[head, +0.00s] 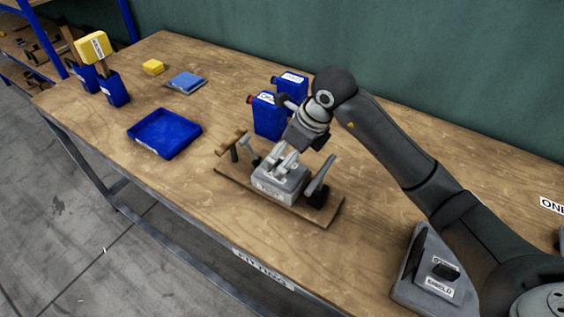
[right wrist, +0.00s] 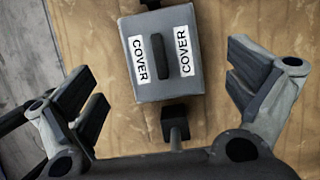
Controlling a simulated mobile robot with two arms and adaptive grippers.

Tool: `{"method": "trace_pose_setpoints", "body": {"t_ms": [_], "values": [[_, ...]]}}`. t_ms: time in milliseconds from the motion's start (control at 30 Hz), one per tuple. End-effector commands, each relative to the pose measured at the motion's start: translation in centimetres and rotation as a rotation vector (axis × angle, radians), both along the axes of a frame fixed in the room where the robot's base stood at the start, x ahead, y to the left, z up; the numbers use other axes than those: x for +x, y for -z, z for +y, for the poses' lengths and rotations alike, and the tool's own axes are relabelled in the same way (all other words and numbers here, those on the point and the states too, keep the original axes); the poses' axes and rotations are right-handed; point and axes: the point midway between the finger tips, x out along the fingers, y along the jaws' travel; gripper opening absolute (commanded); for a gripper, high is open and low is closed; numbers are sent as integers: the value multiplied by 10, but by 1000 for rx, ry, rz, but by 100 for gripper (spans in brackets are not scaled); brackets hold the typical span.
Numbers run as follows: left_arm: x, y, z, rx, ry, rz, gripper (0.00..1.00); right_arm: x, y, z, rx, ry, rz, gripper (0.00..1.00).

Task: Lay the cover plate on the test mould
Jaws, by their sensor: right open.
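A grey block with a cover plate (right wrist: 154,84) on top shows in the right wrist view. The plate bears two COVER labels and a dark upright handle between them. I cannot make out the mould separately from the plate. My left gripper is not in view.
The wooden board (head: 333,211) also carries a grey lever (head: 319,176) and a wooden-topped piece (head: 232,142). Blue containers (head: 268,117) stand behind it. A blue tray (head: 165,134) lies to the left. A grey SHIELD-labelled stand (head: 424,268) is at the right. Bench space is clear between tray and board.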

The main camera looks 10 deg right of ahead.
Motion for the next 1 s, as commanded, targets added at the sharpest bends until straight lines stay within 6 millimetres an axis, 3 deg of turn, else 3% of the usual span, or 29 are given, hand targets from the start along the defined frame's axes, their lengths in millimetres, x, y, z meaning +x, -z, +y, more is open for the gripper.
{"method": "trace_pose_setpoints", "body": {"t_ms": [200, 400, 1000], "values": [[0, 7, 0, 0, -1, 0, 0, -12, -42, -13, -2, 0, -5, 100], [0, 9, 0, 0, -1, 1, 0, -18, -63, -19, -2, 1, -1, 100], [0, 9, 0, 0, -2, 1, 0, -20, -67, -20, -1, 0, 1, 100]]}}
